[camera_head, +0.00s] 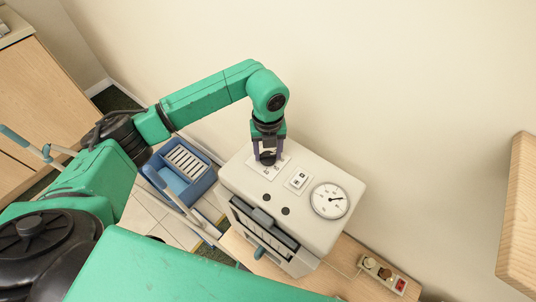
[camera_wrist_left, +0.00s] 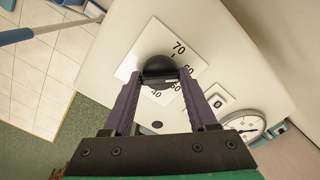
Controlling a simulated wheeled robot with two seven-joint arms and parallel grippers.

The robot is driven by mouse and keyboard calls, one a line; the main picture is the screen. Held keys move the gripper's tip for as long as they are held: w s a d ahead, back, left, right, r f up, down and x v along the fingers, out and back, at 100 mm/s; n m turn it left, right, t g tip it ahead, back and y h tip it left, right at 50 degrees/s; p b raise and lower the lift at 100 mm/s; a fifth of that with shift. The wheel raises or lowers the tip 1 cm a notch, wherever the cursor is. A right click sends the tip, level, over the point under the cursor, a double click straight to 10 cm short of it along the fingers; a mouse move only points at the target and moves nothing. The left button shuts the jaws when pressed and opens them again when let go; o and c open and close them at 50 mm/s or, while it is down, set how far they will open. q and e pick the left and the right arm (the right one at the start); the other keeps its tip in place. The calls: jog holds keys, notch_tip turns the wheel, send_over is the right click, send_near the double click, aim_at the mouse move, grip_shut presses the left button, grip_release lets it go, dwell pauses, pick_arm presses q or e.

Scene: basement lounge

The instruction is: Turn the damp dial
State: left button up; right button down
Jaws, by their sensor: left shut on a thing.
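The damp dial is a round black knob on a white plate marked with numbers such as 40, 50, 60 and 70; the knob (camera_wrist_left: 158,66) shows in the left wrist view. It is on the top face of a white machine (camera_head: 240,172). My left gripper (camera_head: 267,156) comes down from above onto the dial, which it largely hides in the head view. In the left wrist view its two purple fingers (camera_wrist_left: 158,82) are on either side of the knob, shut on it. My right gripper is not in view.
A round gauge (camera_head: 331,201), a small switch plate (camera_head: 299,180) and two dark buttons share the machine's top. A blue crate (camera_head: 197,187) stands to its left. A power strip (camera_head: 383,273) lies on the wooden surface at right. A wooden cabinet (camera_head: 520,210) juts in at far right.

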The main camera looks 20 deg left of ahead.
aim_at(268, 154)
pick_arm(q)
jog(key=shift+r+m, duration=0.1)
jog(key=shift+m, duration=0.3)
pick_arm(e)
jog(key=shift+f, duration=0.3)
pick_arm(q)
jog(key=o, duration=1.4)
jog(key=shift+c, duration=0.2)
jog(key=shift+r+b, duration=0.35)
pick_arm(e)
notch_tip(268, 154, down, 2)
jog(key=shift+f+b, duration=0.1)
jog(key=shift+b, duration=0.8)
pick_arm(q)
notch_tip(268, 154, up, 14)
jog(key=shift+f, duration=0.15)
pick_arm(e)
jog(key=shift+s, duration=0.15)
